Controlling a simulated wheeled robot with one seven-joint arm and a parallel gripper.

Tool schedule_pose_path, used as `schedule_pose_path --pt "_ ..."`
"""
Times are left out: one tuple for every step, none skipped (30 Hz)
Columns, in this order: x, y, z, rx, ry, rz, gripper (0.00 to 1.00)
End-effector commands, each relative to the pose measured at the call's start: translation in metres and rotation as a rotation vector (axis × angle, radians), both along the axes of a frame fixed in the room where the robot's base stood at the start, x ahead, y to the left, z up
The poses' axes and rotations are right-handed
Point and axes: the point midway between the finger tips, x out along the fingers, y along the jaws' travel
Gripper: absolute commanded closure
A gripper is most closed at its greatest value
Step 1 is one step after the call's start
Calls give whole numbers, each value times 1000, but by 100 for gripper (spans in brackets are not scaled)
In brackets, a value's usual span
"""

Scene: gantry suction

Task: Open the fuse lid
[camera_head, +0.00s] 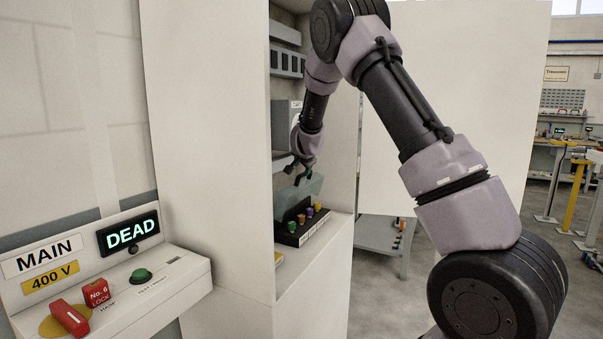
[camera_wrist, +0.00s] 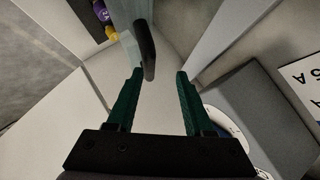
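The fuse lid (camera_head: 297,196) is a translucent grey-green cover just above the row of coloured fuses (camera_head: 308,214) inside the cabinet. In the wrist view, part of the clear lid (camera_wrist: 128,45) shows beside a dark rounded bar (camera_wrist: 146,50), which looks like its handle. My gripper (camera_head: 304,171) is inside the cabinet at the top of the lid. In the wrist view, my gripper (camera_wrist: 158,74) has its green fingers wide apart. The bar is just beyond the left fingertip; I cannot tell if they touch. Nothing is held.
The cabinet wall (camera_head: 210,140) stands close on the left of my arm, and the open cabinet door (camera_head: 455,110) is behind it. A control panel (camera_head: 110,275) with a red handle, a green button and a "DEAD" display is at lower left.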

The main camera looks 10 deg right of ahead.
Motion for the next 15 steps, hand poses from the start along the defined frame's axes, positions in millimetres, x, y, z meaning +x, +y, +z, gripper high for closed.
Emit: schedule_pose_path --pt "-9 2 7 0 -1 2 48" --pt "-14 2 11 0 -2 2 48" --pt "-20 2 14 0 -1 2 48" --pt "-24 3 17 0 -1 2 48" --pt "-27 3 19 0 -2 2 48" --pt "-31 3 22 -1 -1 0 48" --pt "-34 3 23 1 -2 1 48" --pt "-36 4 25 1 -2 1 48" --pt "-38 3 26 0 -2 0 48" --pt "-39 3 27 0 -1 0 48" --pt "-40 3 27 0 -1 -1 48" --pt "-41 2 28 -1 -1 0 48" --pt "-42 2 28 -1 -1 0 48" --pt "-42 2 28 -1 -1 0 48" --pt "-42 2 28 -1 -1 0 48"
